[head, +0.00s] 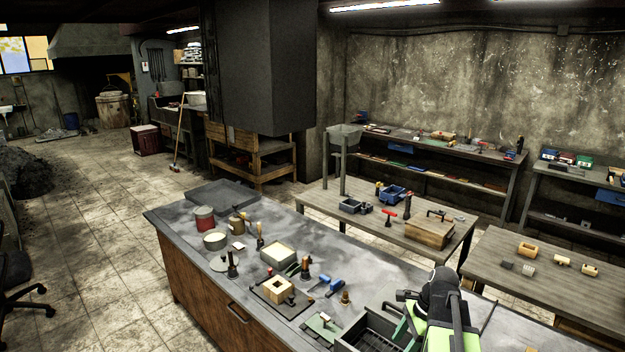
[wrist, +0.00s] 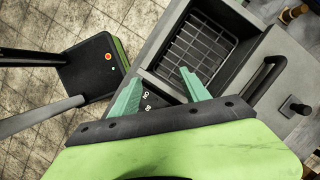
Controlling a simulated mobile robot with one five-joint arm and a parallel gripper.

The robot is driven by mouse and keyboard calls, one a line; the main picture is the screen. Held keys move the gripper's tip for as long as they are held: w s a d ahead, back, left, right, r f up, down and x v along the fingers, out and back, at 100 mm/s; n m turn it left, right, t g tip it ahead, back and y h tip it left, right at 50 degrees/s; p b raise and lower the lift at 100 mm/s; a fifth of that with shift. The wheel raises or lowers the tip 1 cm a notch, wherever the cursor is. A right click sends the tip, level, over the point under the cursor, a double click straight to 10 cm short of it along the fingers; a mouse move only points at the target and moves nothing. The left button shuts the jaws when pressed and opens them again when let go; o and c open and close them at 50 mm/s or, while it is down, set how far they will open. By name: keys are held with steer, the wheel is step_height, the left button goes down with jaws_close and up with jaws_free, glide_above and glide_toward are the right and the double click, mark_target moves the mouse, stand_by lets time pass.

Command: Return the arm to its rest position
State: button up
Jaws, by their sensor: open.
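My gripper (wrist: 158,84) shows in the wrist view with its two teal fingers spread apart and nothing between them. It hangs above a dark open basket with a wire-grid bottom, which seems to be carried on my own base. In the head view my black and green arm (head: 440,300) stands at the bottom right, folded close to my body. No object is held.
A long workbench (head: 172,222) with pots, tools and a wooden mould block (head: 278,290) stands just ahead. Wooden tables (head: 322,204) (head: 490,262) with small items stand behind it at right. The tiled floor (head: 105,240) at left is mostly clear.

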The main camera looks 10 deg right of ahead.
steer(key=a+f+n+h+b, duration=0.1)
steer(key=a+f+n, duration=0.1)
steer(key=a+n, duration=0.7)
steer(key=a+f+n+h+b, duration=0.2)
steer(key=a+f+n, duration=0.1)
steer(key=a+n, duration=0.7)
steer(key=shift+a+f+n+g+h, duration=0.15)
steer(key=shift+a+n+g+h, duration=0.15)
steer(key=shift+a, duration=0.85)
